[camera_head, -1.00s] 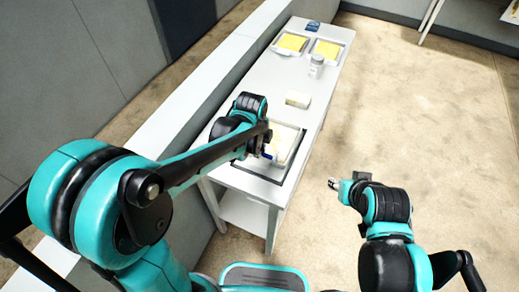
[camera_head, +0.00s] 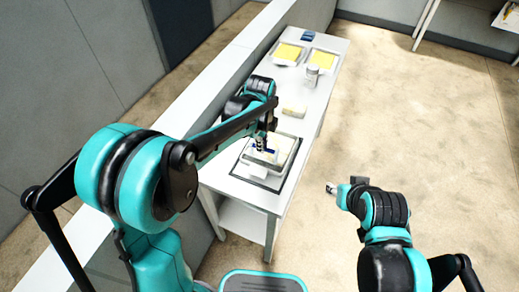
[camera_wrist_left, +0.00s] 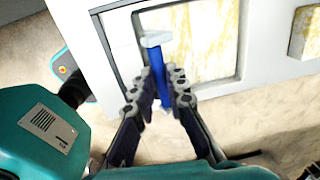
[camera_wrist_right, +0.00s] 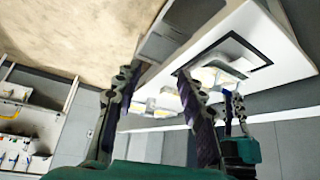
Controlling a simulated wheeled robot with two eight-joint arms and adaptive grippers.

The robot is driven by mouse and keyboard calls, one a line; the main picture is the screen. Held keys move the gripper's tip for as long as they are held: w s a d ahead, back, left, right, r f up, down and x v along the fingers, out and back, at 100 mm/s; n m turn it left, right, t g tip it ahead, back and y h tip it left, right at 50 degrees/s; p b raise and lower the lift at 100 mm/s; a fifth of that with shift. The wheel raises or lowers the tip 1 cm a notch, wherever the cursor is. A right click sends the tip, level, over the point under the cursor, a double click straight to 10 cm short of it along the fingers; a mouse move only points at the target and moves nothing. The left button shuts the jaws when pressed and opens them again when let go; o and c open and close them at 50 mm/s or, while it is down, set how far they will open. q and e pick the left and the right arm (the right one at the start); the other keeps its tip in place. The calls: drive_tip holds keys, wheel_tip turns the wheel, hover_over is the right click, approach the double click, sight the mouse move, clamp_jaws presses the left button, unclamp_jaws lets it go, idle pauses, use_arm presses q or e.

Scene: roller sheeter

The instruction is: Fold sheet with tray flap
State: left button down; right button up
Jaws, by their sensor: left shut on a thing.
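A white tray (camera_head: 294,148) sits in a dark outlined square at the near end of the long white table (camera_head: 239,188). Its inside shows a pale yellowish sheet (camera_wrist_left: 200,40) in the left wrist view. My left gripper (camera_head: 264,138) is over the tray, its fingers pointing down. It is shut on a blue bar (camera_wrist_left: 157,65) with a white end, which looks like the flap's handle; the fingers hide part of it. I cannot tell the flap's exact angle. My right gripper (camera_head: 331,188) is open and empty, out over the floor to the right; its spread fingers show in the right wrist view (camera_wrist_right: 157,82).
A cream block (camera_head: 295,107) lies behind the tray. Farther back are a clear-sided jar (camera_head: 312,76), two trays with yellow sheets (camera_head: 288,53) (camera_head: 322,66) and a small blue item (camera_head: 312,36). A low grey wall runs along the table's left. The floor at right is clear.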

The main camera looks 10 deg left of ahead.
use_arm(q)
drive_tip(key=shift+w+d+r+p, duration=0.15)
drive_tip(key=shift+w+d+r, duration=0.1)
drive_tip(key=shift+w, duration=0.35)
drive_tip(key=shift+w+d+r+p, duration=0.15)
drive_tip(key=shift+w+r, duration=0.05)
drive_tip(key=shift+w, duration=0.35)
use_arm(e)
drive_tip(key=shift+r, duration=0.35)
drive_tip(key=shift+s, duration=0.1)
drive_tip(key=shift+c, duration=0.3)
